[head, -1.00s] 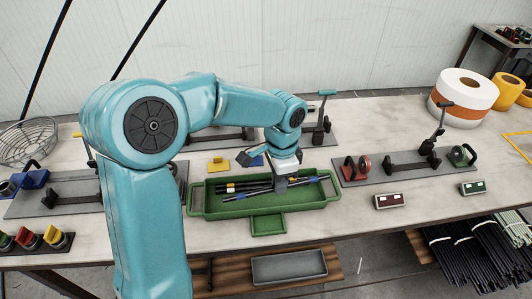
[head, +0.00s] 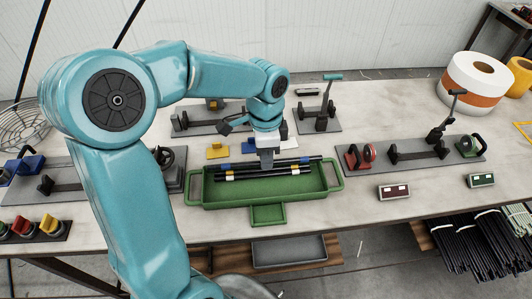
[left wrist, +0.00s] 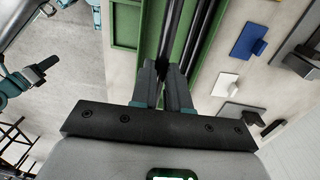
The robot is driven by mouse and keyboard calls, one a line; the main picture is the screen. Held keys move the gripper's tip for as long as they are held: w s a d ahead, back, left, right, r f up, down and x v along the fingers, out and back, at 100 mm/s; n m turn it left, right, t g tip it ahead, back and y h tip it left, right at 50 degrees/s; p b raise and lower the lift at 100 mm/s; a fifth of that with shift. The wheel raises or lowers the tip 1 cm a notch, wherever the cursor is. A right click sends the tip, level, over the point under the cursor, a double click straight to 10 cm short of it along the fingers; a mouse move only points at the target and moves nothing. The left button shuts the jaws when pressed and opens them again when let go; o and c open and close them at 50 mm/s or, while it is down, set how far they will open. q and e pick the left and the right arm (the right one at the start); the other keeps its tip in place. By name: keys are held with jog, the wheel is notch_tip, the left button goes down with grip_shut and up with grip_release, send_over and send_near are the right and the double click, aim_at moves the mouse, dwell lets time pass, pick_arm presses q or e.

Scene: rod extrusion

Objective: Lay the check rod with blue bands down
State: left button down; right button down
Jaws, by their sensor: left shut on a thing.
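The green tray (head: 325,196) holds several dark rods lying side by side along its far side. The check rod with blue bands (head: 306,160) is the rearmost, its left blue band near the tray's far left corner. My left gripper (head: 267,165) points down over the tray's far side and is shut on this rod. In the left wrist view the fingers (left wrist: 164,92) close around a dark rod (left wrist: 172,35); its bands are hidden there. Rods with yellow and white bands lie just in front. My right gripper (left wrist: 28,77) seems to show at the left wrist view's edge, its jaws unclear.
Yellow (head: 217,151) and blue (left wrist: 249,40) holders and a white one (left wrist: 225,84) stand behind the tray. Clamp fixtures (head: 415,150) stand to the right, with a red-brown display box (head: 394,191). The tray's front half is empty.

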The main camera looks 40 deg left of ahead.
aim_at(265, 191)
pick_arm(q)
jog(key=shift+s+f+b, duration=0.15)
jog(key=shift+f+b, duration=0.45)
jog(key=shift+f, duration=0.25)
notch_tip(265, 191, down, 10)
jog(key=b, duration=0.8)
jog(key=shift+f, duration=0.1)
jog(key=c, duration=1)
grip_release()
jog(key=shift+c, duration=0.2)
notch_tip(265, 191, up, 16)
jog(key=a+p, duration=0.1)
jog(key=shift+w+r, duration=0.2)
jog(key=shift+w, duration=0.2)
